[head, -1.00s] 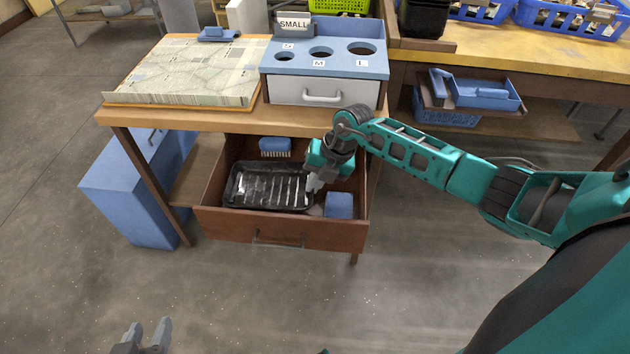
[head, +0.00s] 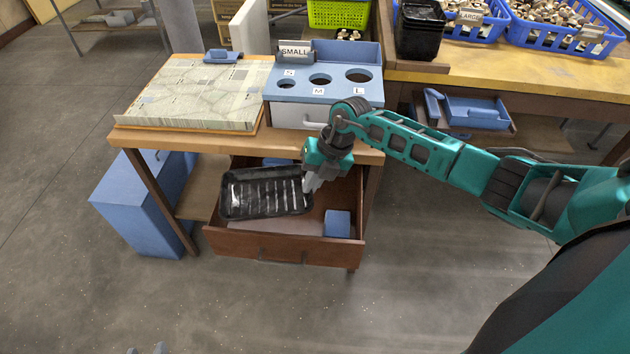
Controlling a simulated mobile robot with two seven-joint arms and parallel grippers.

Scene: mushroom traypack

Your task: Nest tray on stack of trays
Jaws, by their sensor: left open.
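A black rectangular tray (head: 265,193) is held level, raised a little above the open drawer (head: 285,246). My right gripper (head: 311,184) is shut on the tray's right edge. A stack of black trays (head: 421,33) stands on the yellow-topped table at the back, right of the blue sizing box. My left gripper (head: 147,350) shows only its fingertips at the bottom edge, apart and empty. The rest of it is out of view.
The drawer holds a blue block (head: 337,223) and a blue brush (head: 279,162), partly hidden by the tray. The blue sizing box (head: 345,95) with a SMALL sign and a map board (head: 195,95) sit on the desk. Blue mushroom crates (head: 560,37) stand right of the stack.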

